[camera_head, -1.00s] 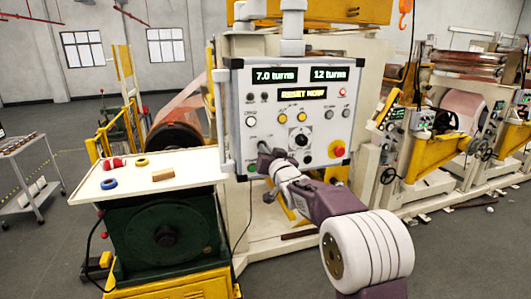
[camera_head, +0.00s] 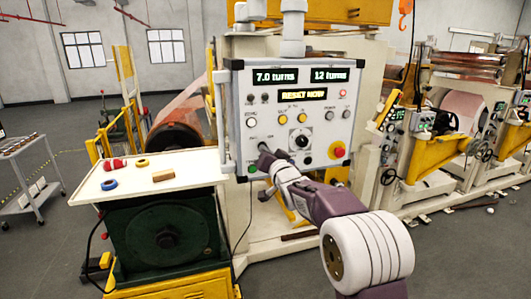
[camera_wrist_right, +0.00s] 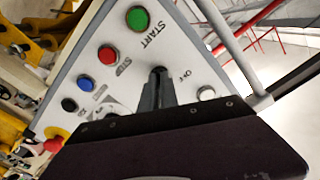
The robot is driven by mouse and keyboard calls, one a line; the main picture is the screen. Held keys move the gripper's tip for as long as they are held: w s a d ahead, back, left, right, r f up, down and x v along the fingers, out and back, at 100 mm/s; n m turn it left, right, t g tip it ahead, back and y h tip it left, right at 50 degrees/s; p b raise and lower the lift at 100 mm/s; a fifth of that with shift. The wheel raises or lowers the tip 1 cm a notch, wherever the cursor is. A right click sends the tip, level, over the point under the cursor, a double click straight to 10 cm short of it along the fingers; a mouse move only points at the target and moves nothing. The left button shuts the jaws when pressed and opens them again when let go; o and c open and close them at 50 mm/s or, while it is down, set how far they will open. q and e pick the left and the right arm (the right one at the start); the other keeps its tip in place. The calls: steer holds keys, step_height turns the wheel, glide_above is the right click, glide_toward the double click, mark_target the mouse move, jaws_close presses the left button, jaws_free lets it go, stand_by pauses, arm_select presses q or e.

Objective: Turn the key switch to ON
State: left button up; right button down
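The control panel (camera_head: 318,112) stands ahead, with the key switch at its lower left, by the OFF and ON labels. My right gripper (camera_head: 263,153) is at that spot and covers most of the switch. In the right wrist view the fingers (camera_wrist_right: 158,88) are close together on the dark key (camera_wrist_right: 158,71), beside the ON label. The key's exact angle is hidden by the fingers. My left gripper is not in view.
The wrist view shows a green START button (camera_wrist_right: 138,18), a red button (camera_wrist_right: 108,55), a blue button (camera_wrist_right: 69,104) and a white button (camera_wrist_right: 206,93) near the fingers. A red emergency knob (camera_head: 338,149) is at the panel's lower right. A white-topped table (camera_head: 190,178) stands left.

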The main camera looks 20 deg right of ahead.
steer(key=c, duration=1.6)
jaws_free()
steer(key=shift+s+r, duration=0.1)
steer(key=s+b, duration=0.4)
steer(key=s, duration=0.5)
steer(key=shift+d, duration=0.2)
